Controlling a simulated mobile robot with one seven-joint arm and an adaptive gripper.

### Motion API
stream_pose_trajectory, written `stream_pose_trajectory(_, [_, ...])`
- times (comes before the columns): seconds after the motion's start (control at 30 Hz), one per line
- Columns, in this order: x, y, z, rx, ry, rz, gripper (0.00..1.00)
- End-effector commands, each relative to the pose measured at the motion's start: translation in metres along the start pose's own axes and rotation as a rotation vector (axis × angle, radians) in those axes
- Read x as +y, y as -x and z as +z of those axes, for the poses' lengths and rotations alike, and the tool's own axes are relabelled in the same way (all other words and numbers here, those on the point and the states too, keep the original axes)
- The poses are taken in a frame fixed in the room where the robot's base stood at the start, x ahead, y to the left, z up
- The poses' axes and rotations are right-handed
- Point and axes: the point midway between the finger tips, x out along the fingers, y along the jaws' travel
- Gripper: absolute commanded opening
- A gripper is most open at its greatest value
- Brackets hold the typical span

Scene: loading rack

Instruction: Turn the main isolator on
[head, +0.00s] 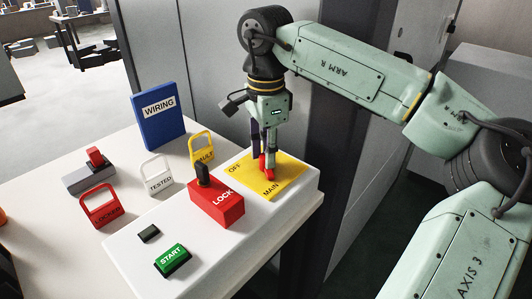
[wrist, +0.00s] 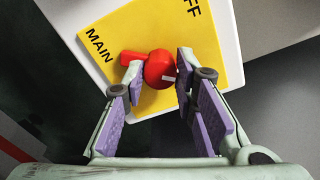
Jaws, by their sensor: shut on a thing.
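The main isolator is a yellow plate (head: 287,182) marked OFF and MAIN, with a red rotary handle (head: 270,172) at its middle. In the wrist view the yellow plate (wrist: 120,28) fills the upper middle. The red handle (wrist: 158,66) shows there as a round knob with a bar pointing left and a small white mark on its lower right. My gripper (head: 264,157) points down onto the handle from above. In the wrist view my gripper (wrist: 161,76) has one finger on each side of the knob and is shut on it. The fingers partly hide the handle.
A red LOCK block (head: 217,207) with a black lever stands just left of the plate. A green START button (head: 172,260) and a small black block (head: 149,233) sit nearer. Red, white and yellow tags and a blue WIRING binder (head: 158,117) stand on the table to the left.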

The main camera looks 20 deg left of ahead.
Motion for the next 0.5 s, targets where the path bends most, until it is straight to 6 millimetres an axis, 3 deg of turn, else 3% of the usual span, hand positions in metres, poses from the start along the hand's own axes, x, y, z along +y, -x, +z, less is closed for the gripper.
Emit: stream_pose_trajectory(0.5, [-0.0003, -0.0006, -0.0009, 0.003, -0.492, -0.001, 0.00])
